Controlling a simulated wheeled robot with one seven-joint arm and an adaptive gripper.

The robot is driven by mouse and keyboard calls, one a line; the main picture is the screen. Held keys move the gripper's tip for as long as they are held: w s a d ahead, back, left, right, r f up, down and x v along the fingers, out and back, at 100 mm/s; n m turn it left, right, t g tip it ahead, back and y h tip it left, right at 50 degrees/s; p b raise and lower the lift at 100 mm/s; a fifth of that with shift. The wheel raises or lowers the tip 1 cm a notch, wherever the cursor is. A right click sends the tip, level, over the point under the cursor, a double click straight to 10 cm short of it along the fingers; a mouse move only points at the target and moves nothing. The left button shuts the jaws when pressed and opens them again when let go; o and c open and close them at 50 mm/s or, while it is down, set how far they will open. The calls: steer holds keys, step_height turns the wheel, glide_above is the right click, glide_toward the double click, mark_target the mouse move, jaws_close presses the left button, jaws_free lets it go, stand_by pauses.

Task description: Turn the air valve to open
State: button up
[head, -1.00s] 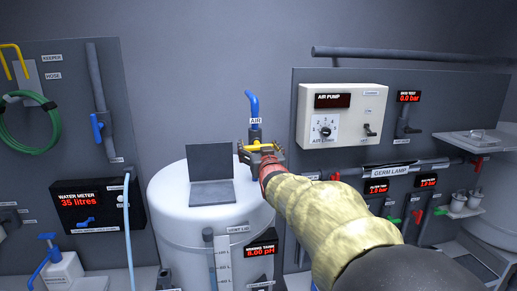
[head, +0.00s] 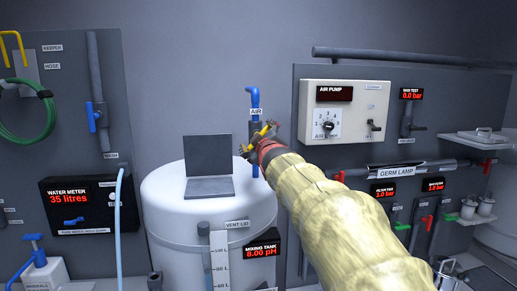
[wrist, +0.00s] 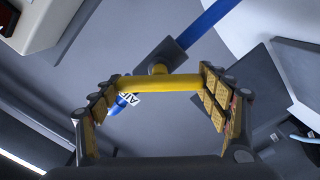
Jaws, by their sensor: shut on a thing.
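The air valve has a yellow bar handle (head: 262,131) on a short grey body under a blue bent pipe (head: 253,97) with an AIR label, behind the white mixing tank's lid. My gripper (head: 259,139) is at the handle, rolled to a slant, and the handle slants up to the right. In the wrist view the yellow handle (wrist: 160,83) spans between the two padded fingers of my gripper (wrist: 160,105), which are shut on its ends. The AIR label and blue pipe show behind it. My gripper and arm hide part of the valve body in the head view.
An open laptop-like panel (head: 209,186) stands on the white tank (head: 165,205), left of the valve. The air pump box (head: 347,98) is on the grey panel at right, close to my arm. A germ lamp pipe (head: 398,168) runs below it.

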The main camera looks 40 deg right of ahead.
steer(key=n+b, duration=0.1)
steer(key=n, duration=0.2)
steer(key=shift+f+n+b, duration=0.1)
steer(key=shift+n+b, duration=0.2)
steer(key=shift+n, duration=0.1)
steer(key=shift+n+b, duration=0.45)
steer(key=shift+n, duration=1.75)
steer(key=o, duration=1.2)
steer(key=shift+c, duration=0.2)
steer(key=v, duration=1.2)
